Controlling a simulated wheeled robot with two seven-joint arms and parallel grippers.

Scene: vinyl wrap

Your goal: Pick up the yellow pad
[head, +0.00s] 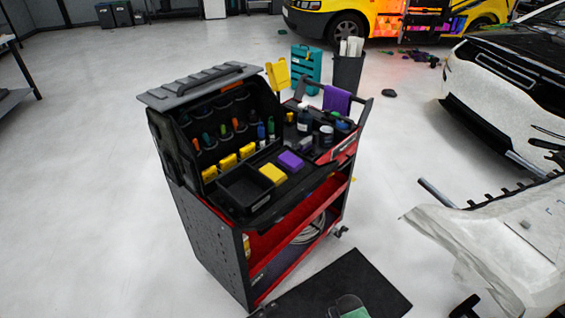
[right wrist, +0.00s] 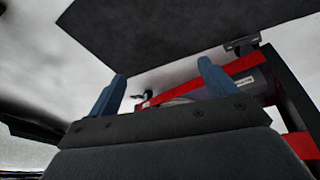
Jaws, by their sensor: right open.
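The yellow pad (head: 272,174) lies on the black top tray of the tool cart in the head view, beside a purple pad (head: 290,160). Smaller yellow blocks (head: 228,162) stand in a row along the case behind it. In the right wrist view my right gripper (right wrist: 162,69) is open, its two blue fingers apart with nothing between them. Red-edged cart shelving (right wrist: 245,68) shows beyond the fingers, and the yellow pad is not in that view.
The cart (head: 215,235) has an open lidded case, bottles (head: 304,120) and a red side tray. A black mat (head: 385,280) lies on the floor in front. A bin (head: 347,75) stands behind, a white car (head: 500,80) at right. The left floor is clear.

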